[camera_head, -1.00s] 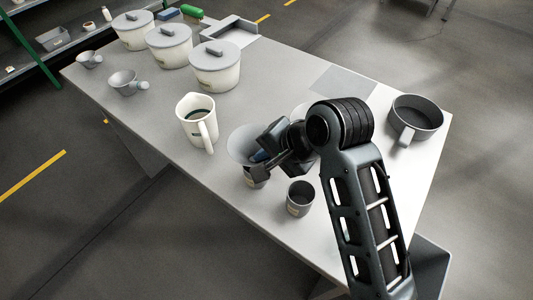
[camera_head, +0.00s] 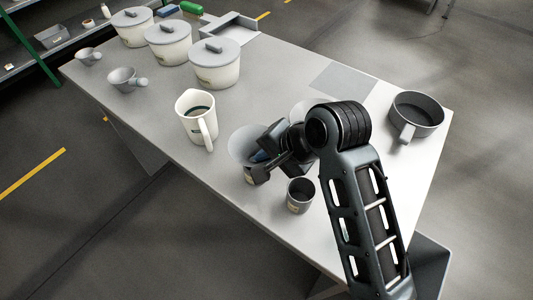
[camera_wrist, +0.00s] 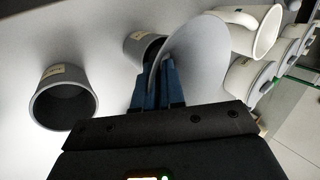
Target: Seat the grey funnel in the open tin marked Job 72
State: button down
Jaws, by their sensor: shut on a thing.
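The grey funnel (camera_head: 242,143) is held in my gripper (camera_head: 263,157), wide mouth up, above the table's near side. The wrist view shows its cone (camera_wrist: 190,62) beside the blue fingers (camera_wrist: 158,88), which are shut on it. A grey tin with a pale label (camera_head: 252,180) is directly below the funnel, partly hidden by it and the gripper; it also shows in the wrist view (camera_wrist: 139,46). I cannot tell whether the funnel's spout is inside this tin. A second labelled open tin (camera_head: 300,196) stands apart to the right, empty-looking in the wrist view (camera_wrist: 64,100). The labels are too small to read.
A white jug (camera_head: 194,122) stands left of the funnel. Several lidded pots (camera_head: 215,70) and two small grey scoop-like cups (camera_head: 122,82) are farther back left. A grey pan (camera_head: 416,112) stands at the right. A pale round thing (camera_head: 299,110) is mostly hidden behind my arm.

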jog(key=shift+f, duration=0.3)
jog(key=c, duration=1.1)
grip_release()
jog(key=shift+c, duration=0.2)
jog(key=shift+f, duration=0.15)
jog(key=shift+s+d+f, duration=0.1)
jog(key=shift+s, duration=0.05)
jog(key=v, duration=0.8)
jog(key=shift+w+r, duration=0.25)
jog(key=shift+r, duration=0.1)
